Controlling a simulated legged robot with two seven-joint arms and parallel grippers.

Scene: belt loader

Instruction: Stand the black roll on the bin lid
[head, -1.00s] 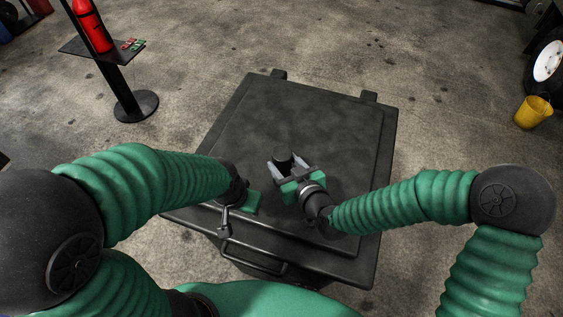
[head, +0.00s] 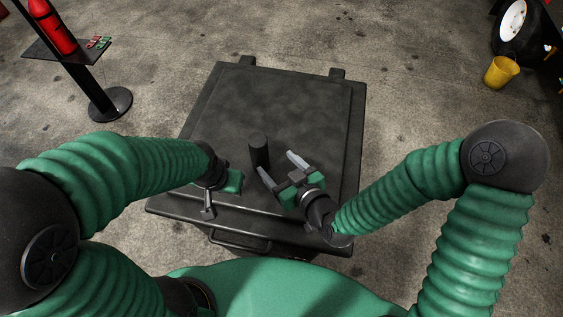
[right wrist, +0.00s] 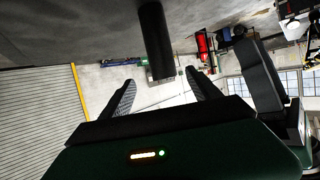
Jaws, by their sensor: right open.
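The black roll (head: 259,150) stands upright on the dark bin lid (head: 290,100), near its middle. My right gripper (head: 279,168) is open and empty, just to the right of the roll and nearer to me, with its fingers pointing toward the back of the lid. In the right wrist view the picture is upside down; the roll (right wrist: 156,42) hangs from the lid surface at the top, apart from the spread fingers (right wrist: 160,92). My left gripper (head: 222,192) is low over the left front part of the lid; its jaws are not clear.
A stand with a shelf (head: 65,52) and a red extinguisher (head: 52,28) is at the far left. A yellow bucket (head: 501,72) and a wheel (head: 513,20) are at the upper right. The back of the lid is bare.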

